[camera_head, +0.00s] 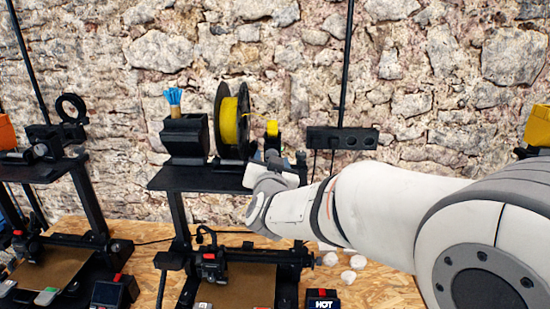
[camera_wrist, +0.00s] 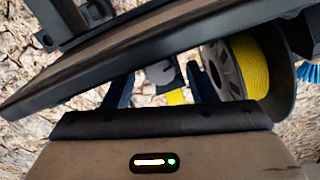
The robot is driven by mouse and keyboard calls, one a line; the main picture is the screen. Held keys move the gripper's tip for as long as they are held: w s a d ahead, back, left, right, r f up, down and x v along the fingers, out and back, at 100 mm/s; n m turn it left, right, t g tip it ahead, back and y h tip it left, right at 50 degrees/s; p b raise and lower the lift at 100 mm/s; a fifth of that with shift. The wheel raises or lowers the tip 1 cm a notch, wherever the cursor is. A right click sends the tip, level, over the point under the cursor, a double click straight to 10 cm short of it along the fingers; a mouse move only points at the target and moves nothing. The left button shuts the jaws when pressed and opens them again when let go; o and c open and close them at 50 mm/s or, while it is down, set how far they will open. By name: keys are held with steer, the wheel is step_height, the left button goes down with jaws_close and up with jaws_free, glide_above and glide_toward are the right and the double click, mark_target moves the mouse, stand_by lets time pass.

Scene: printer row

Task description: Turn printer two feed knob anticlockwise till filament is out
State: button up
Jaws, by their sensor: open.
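The middle printer (camera_head: 190,178) has a shelf bearing a black spool with yellow filament (camera_head: 232,122); the spool also shows at the right of the wrist view (camera_wrist: 248,68). A small yellow part (camera_head: 272,130) stands right of the spool. My gripper (camera_wrist: 160,78) is open, with its two dark fingers apart. In the head view my wrist hides the knob area. No number is readable on the printer.
A black box with blue-topped tools (camera_head: 185,138) stands left of the spool. A black bar with round holes (camera_head: 342,138) is at the right. Another printer (camera_head: 50,245) stands left. White lumps (camera_head: 349,275) lie on the bench. A small display reads HOT (camera_head: 322,300).

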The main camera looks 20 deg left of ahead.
steer(key=shift+w+a, duration=0.1)
steer(key=shift+w, duration=0.15)
steer(key=c, duration=1)
steer(key=shift+o, duration=0.2)
